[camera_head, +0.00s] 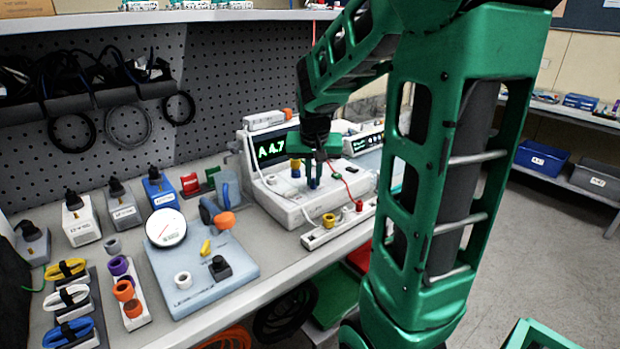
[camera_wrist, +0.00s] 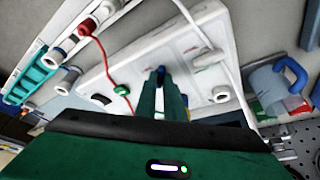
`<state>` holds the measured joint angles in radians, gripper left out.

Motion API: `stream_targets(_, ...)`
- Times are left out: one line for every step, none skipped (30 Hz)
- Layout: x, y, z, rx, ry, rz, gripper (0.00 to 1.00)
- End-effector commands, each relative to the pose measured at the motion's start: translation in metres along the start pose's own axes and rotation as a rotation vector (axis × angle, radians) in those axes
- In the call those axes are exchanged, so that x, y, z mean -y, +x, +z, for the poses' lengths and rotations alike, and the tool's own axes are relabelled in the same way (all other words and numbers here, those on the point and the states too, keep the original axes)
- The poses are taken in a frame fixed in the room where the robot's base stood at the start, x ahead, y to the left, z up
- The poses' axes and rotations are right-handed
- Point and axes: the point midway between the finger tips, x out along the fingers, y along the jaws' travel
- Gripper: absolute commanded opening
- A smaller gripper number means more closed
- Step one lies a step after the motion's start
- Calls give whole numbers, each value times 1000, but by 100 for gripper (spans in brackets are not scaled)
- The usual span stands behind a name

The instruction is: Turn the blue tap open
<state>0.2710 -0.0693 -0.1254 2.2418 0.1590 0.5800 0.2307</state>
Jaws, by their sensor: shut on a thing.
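The white pump (camera_head: 285,198) stands on the bench, with a lit green display (camera_head: 271,150) reading "A 4.7". The blue tap (camera_wrist: 161,69) is on its pale top face and shows only as a small blue piece between my fingertips. My gripper (camera_wrist: 163,78) points down at the pump and is shut on this tap. In the head view my gripper (camera_head: 313,178) is over the front part of the pump, and its fingers largely hide the tap. I cannot tell the tap's turn angle.
A red line (camera_wrist: 107,60) runs close beside my fingers. A white strip (camera_head: 318,240) with yellow and red fittings lies in front of the pump. A blue jug (camera_head: 229,186) and a pale blue plate (camera_head: 232,271) with a gauge stand to the left.

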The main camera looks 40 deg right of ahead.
Motion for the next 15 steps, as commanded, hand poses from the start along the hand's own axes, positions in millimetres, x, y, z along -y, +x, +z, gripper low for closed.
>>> stream_targets(3, 0, -2, -5, -6, -5, 0)
stream_targets(3, 0, -2, -5, -6, -5, 0)
stream_targets(3, 0, -2, -5, -6, -5, 0)
stream_targets(3, 0, -2, -5, -6, -5, 0)
stream_targets(3, 0, -2, -5, -6, -5, 0)
stream_targets(3, 0, -2, -5, -6, -5, 0)
stream_targets(3, 0, -2, -5, -6, -5, 16)
stream_targets(3, 0, -2, -5, -6, -5, 23)
stream_targets(3, 0, -1, -4, -5, -4, 27)
stream_targets(3, 0, -1, -4, -5, -4, 27)
stream_targets(2, 0, -1, -4, -4, -4, 27)
stream_targets(2, 0, -1, -3, -4, -3, 27)
stream_targets(2, 0, -1, -3, -3, -3, 27)
stream_targets(2, 0, -1, -3, -3, -3, 27)
stream_targets(2, 0, -1, -3, -2, -2, 27)
